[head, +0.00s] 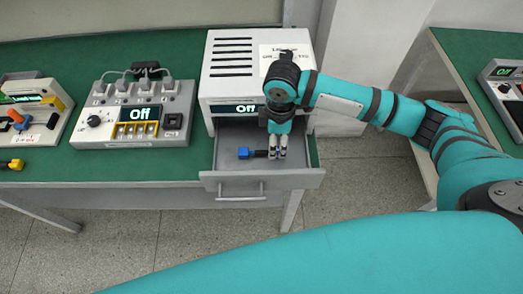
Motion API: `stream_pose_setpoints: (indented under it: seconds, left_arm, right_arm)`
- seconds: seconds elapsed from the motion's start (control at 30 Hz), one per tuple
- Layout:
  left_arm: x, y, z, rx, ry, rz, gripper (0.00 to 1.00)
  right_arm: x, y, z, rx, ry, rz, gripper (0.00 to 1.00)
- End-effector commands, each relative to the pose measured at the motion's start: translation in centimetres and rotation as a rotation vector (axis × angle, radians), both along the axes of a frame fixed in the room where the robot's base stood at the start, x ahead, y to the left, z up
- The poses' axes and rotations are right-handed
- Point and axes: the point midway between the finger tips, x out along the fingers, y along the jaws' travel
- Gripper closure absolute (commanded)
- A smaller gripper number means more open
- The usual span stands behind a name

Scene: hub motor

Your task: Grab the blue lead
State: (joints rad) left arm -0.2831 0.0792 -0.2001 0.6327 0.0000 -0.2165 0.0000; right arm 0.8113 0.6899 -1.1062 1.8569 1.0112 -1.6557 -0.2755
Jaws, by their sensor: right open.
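The blue lead (244,153) lies in the open drawer (243,186) below the white box. Its blue plug end points left, and a short dark part runs right to my right gripper. My right gripper (277,154) is open and points down over the drawer, at the right end of the lead. I cannot tell whether the lead lies between its fingers. My left gripper does not show.
The white box (232,84) with an "Off" display stands above the drawer. A grey power unit (136,112) with several plugs is left of it on the green table (180,160). A yellow lead (12,164) lies far left. Another green table (470,60) stands at right.

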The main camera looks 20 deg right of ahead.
Motion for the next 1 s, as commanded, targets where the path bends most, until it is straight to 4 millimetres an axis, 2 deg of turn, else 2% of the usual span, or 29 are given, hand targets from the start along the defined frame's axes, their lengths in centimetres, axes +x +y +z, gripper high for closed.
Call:
stream_pose_setpoints:
  seconds: [0.2,0.3,0.57,1.0]
  left_arm:
    - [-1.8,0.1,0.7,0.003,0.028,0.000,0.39]
    - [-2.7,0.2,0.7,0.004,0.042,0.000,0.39]
    - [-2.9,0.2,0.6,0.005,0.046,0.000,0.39]
    - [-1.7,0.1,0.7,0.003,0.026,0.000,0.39]
  right_arm:
    - [-0.1,-0.2,-3.3,-0.002,0.005,0.000,0.44]
    - [0.0,-0.2,-4.2,-0.001,0.002,0.001,0.44]
    - [0.0,-0.2,-4.5,-0.001,0.000,0.002,0.44]
    - [0.0,-0.2,-4.5,-0.001,0.000,0.001,1.00]
